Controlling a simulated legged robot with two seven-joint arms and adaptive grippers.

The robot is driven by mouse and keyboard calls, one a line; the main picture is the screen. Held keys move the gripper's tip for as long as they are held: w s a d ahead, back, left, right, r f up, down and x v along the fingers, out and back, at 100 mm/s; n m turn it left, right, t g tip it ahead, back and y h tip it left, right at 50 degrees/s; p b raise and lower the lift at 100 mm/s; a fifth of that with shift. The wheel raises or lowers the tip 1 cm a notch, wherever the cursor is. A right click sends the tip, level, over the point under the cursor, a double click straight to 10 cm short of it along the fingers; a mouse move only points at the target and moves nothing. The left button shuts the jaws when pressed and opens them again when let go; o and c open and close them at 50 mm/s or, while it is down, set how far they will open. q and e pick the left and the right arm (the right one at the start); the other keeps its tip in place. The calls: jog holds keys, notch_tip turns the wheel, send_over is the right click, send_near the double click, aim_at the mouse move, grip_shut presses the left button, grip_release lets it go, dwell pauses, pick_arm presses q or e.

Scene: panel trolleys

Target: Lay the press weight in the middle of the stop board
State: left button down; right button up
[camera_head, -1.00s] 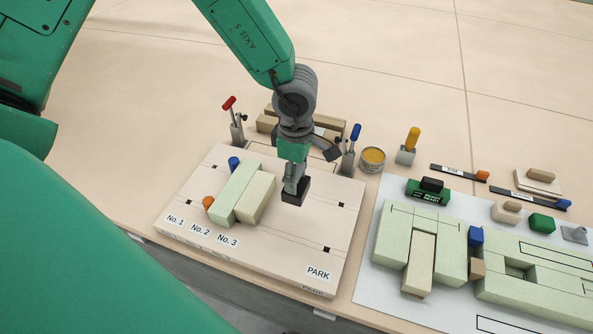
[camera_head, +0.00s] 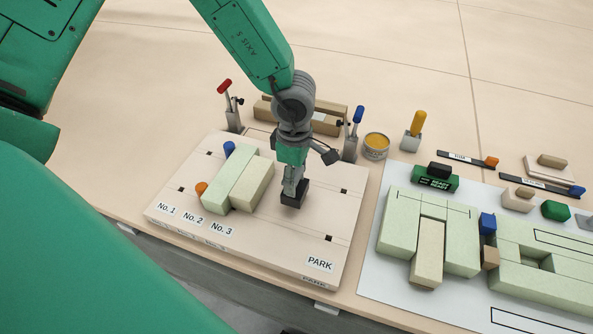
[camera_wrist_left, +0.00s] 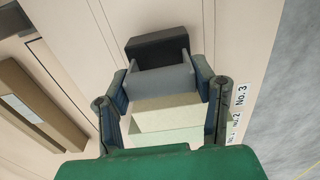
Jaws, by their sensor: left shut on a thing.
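My left gripper (camera_head: 292,176) points down and is shut on the grey upright grip of a dark block, which I take as the press weight (camera_head: 294,194). In the left wrist view, the dark block (camera_wrist_left: 157,46) and its grey grip (camera_wrist_left: 155,80) show between the fingers (camera_wrist_left: 160,95). The pale board with labels No. 1, No. 2, No. 3 and PARK (camera_head: 285,250), which I take as the stop board, lies under it. The weight is right of the pale blocks on the board; I cannot tell whether it touches the board. My right gripper is out of view.
A green block (camera_head: 229,186) and a cream block (camera_head: 252,187) lie side by side on the board. Red-handled (camera_head: 232,110) and blue-handled (camera_head: 354,130) clamps stand at its back edge. A tin (camera_head: 376,146) and a grey mat with blocks (camera_head: 385,285) are to the right.

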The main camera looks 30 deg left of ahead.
pick_arm(q)
jog(key=shift+a+f, duration=0.4)
jog(key=shift+f, duration=0.2)
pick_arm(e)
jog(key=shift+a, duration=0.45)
pick_arm(q)
jog(key=shift+d, duration=0.35)
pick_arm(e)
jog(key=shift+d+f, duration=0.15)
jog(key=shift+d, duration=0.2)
pick_arm(q)
jog(key=shift+a+f, duration=0.25)
jog(key=shift+f, duration=0.05)
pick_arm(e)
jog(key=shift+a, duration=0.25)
pick_arm(q)
jog(key=c, duration=0.6)
grip_release()
jog(key=shift+o, duration=0.2)
jog(key=shift+d, duration=0.15)
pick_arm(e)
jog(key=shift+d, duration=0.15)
pick_arm(q)
jog(key=shift+s, duration=0.1)
